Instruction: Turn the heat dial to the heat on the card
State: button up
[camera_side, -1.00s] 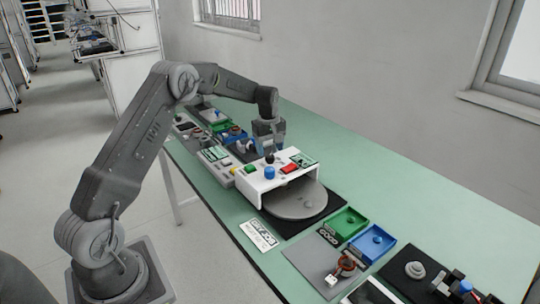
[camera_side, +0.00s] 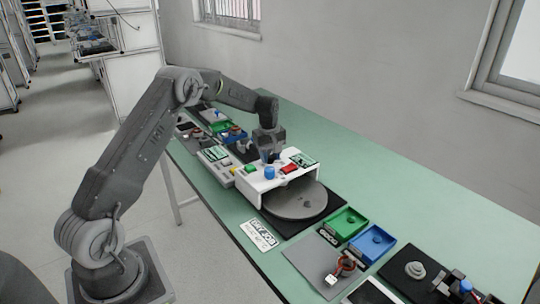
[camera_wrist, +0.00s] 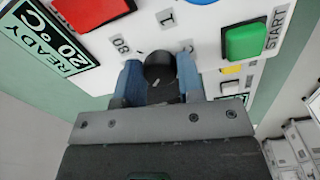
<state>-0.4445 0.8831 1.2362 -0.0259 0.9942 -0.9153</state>
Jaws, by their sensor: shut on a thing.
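The white heater box (camera_side: 246,186) stands on the bench, with a grey round plate (camera_side: 300,203) under its front. Its small black heat dial (camera_wrist: 158,65) shows in the wrist view, among scale labels of which only "80" reads clearly. My gripper (camera_wrist: 160,77) has its two blue fingers on either side of the dial and is shut on it. In the side view my gripper (camera_side: 267,157) is at the back of the box top and hides the dial. A white card (camera_side: 262,235) headed "DRY JOB" lies in front; its heat is too small to read surely.
The box has a green START button (camera_wrist: 244,42), a red button (camera_wrist: 92,8), a blue knob (camera_side: 269,173) and a display (camera_wrist: 48,38) reading READY 20°C. Green (camera_side: 363,221) and blue (camera_side: 392,240) trays stand at right.

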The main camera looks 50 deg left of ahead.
jog(key=shift+c, duration=1)
jog(key=shift+m, duration=0.3)
jog(key=m, duration=0.4)
jog(key=shift+a+m, duration=0.1)
jog(key=shift+m, duration=1.9)
jog(key=o, duration=0.9)
